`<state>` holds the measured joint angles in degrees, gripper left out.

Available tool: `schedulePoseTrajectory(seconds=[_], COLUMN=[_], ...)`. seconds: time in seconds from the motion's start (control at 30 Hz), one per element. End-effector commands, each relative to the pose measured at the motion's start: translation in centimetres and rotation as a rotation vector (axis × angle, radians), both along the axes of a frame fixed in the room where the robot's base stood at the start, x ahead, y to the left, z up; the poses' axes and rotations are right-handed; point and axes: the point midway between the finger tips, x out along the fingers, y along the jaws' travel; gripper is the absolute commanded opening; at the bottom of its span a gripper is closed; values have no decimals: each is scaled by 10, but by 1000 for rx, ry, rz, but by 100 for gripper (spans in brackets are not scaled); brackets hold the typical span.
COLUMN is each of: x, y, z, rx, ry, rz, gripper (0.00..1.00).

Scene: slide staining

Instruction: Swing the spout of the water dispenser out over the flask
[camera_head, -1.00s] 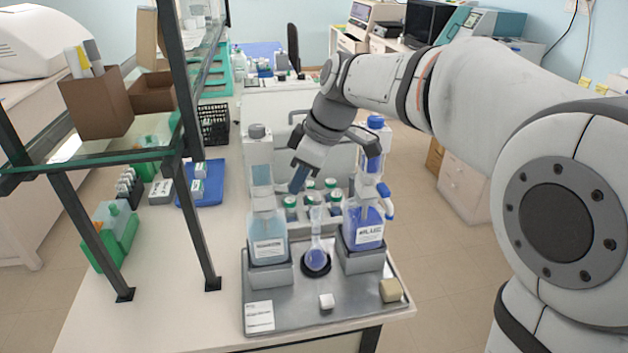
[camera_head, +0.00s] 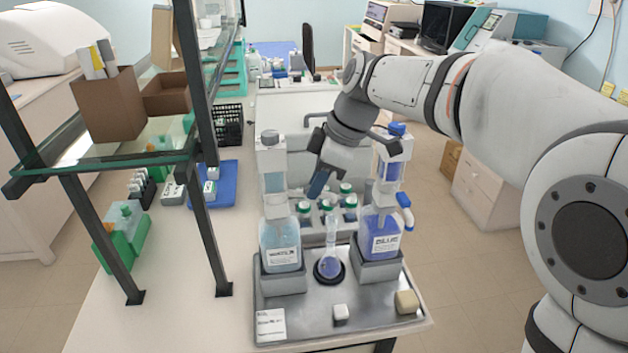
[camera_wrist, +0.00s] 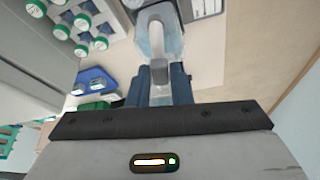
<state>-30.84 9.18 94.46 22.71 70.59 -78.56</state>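The water dispenser (camera_head: 281,246) is the clear bottle with a grey cap, standing upright in a grey holder at the left of the tray. Its spout is not clear in the head view. The flask (camera_head: 329,267), with blue liquid, stands in a black ring right of it. My gripper (camera_head: 318,187) points down and left, behind and above the flask, beside the water dispenser's upper part. In the wrist view its two blue fingers (camera_wrist: 162,84) are apart, with a pale translucent shape in line with the gap.
Green-capped bottles (camera_head: 346,191) are behind. A white cube (camera_head: 340,313) and tan block (camera_head: 406,301) lie on the front of the tray (camera_head: 375,315). A shelf post (camera_head: 207,220) stands left.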

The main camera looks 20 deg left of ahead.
Motion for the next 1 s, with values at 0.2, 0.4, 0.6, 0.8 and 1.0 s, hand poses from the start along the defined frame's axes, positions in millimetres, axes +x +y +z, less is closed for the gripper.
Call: schedulePoseTrajectory(seconds=[0.2, 0.4, 0.6, 0.8, 1.0], x=[-1, -1, 0, 2, 3], y=[1, 2, -3, -16, -25], z=[0, 0, 13, 45, 67], rx=[0, 0, 2, 2, 0], ry=[0, -1, -3, -4, -1], rz=[3, 4, 2, 3, 4], gripper=[37, 38, 38, 38, 38])
